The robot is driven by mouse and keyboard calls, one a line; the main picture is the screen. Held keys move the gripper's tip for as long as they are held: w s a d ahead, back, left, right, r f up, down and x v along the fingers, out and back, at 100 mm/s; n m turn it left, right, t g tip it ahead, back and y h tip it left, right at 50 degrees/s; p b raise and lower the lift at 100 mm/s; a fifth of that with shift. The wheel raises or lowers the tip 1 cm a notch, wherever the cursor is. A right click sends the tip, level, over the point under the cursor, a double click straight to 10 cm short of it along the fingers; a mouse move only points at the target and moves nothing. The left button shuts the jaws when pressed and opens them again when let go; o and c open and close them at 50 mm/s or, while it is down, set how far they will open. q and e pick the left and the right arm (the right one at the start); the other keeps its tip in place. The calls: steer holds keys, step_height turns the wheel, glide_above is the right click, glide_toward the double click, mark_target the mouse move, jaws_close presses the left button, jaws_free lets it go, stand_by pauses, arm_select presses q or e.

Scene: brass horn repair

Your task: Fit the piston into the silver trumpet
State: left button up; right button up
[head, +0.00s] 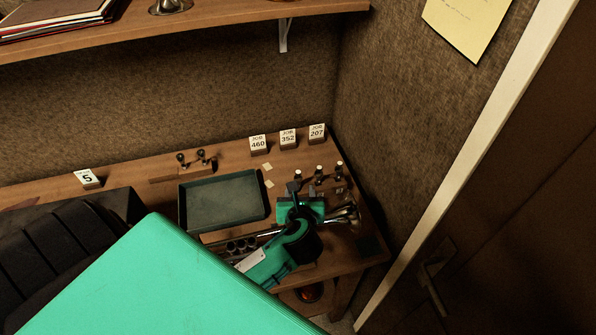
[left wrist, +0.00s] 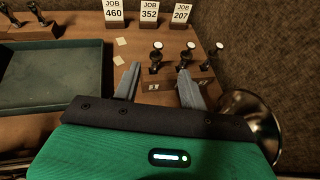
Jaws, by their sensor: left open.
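Several pistons with pale round tops stand upright in small wooden blocks at the right back of the bench; one (head: 319,172) is the middle one in the head view. In the left wrist view the leftmost piston (left wrist: 155,60) shows between my finger tips, and I cannot tell if they reach around it. My left gripper (head: 303,189) is open, with two grey fingers (left wrist: 158,80) pointing at the blocks. A silver horn's flared bell (head: 347,214) lies right of the gripper. Its valve casings (head: 240,245) show to the left; my gripper and arm hide the middle.
A green tray (head: 264,207) lies left of the gripper. Job cards 460 (head: 258,145), 352 (head: 288,139) and 207 (head: 317,132) stand behind. A wooden block with dark knobs (head: 183,163) is at the back. A wall rises close on the right; a shelf (head: 230,25) hangs above.

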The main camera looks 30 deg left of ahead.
mark_target(298, 173)
arm_select(q)
steer(key=p+x, duration=0.2)
steer(key=x, duration=0.6)
steer(key=shift+w+r, duration=0.1)
steer(key=shift+r, duration=0.05)
steer(key=shift+w+a, duration=0.15)
steer(key=shift+w+a+p, duration=0.3)
steer(key=shift+p, duration=0.4)
steer(key=p+x, duration=0.1)
steer(key=x, duration=0.2)
steer(key=shift+a+f, duration=0.15)
steer(key=shift+f, duration=0.1)
steer(key=shift+w+a+f, duration=0.2)
steer(key=shift+w, duration=0.05)
steer(key=shift+w+f, duration=0.1)
steer(key=shift+c, duration=0.4)
jaws_close()
arm_select(e)
steer(key=r, duration=0.3)
steer(key=d+r, duration=0.1)
steer(key=r, duration=0.1)
steer(key=shift+s, duration=0.25)
